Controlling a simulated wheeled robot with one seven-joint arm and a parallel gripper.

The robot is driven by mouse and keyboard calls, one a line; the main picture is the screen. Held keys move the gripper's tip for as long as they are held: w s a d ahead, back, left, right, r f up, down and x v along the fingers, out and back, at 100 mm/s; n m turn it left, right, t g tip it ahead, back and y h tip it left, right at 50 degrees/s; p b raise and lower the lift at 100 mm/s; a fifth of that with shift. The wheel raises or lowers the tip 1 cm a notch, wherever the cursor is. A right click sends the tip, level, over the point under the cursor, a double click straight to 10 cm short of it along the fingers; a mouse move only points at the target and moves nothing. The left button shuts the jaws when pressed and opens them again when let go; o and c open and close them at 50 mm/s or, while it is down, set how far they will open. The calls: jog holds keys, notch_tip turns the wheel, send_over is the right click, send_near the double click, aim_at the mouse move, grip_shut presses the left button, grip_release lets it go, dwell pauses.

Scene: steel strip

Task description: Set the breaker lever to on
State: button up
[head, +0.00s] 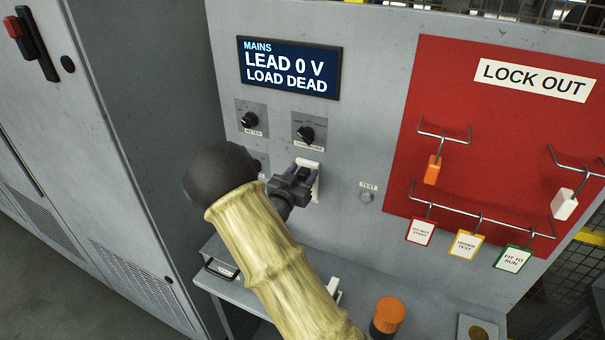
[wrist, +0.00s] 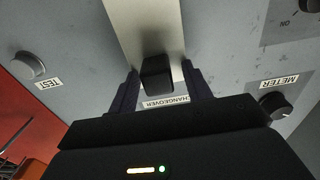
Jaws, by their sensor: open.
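The breaker lever (wrist: 157,75) is a black block on a pale upright plate (wrist: 142,25) in the wrist view. My gripper (wrist: 158,68) is open, with one dark finger on each side of the lever and a gap showing on both sides. In the head view my gripper (head: 302,178) is at the pale plate (head: 316,188), below the changeover knob (head: 306,134), and hides most of the lever. I cannot tell whether the lever stands at on or off. The mains display (head: 290,68) reads "LEAD 0 V, LOAD DEAD".
The meter knob (head: 249,120) is at upper left and the test button (head: 366,197) to the right. A red lock out board (head: 480,110) carries hooks with tags. An orange-topped object (head: 388,315) stands on the shelf (head: 350,275) below. My arm crosses the lower middle.

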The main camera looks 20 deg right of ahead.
jog(key=b+v, duration=0.6)
jog(key=v, duration=1.1)
notch_tip(320, 180, down, 6)
jog(key=s+a+n+g+y, duration=0.1)
jog(key=a+n+g+y, duration=0.3)
jog(key=y, duration=0.7)
jog(key=s+d+f+n+g+y, duration=0.1)
jog(key=s+d+n+g, duration=0.1)
jog(key=s, duration=0.6)
jog(key=s+d+n+g, duration=0.3)
jog(key=s+g, duration=0.1)
jog(key=s, duration=0.4)
jog(key=shift+d+f+y, duration=0.35)
jog(key=shift+d+y, duration=0.05)
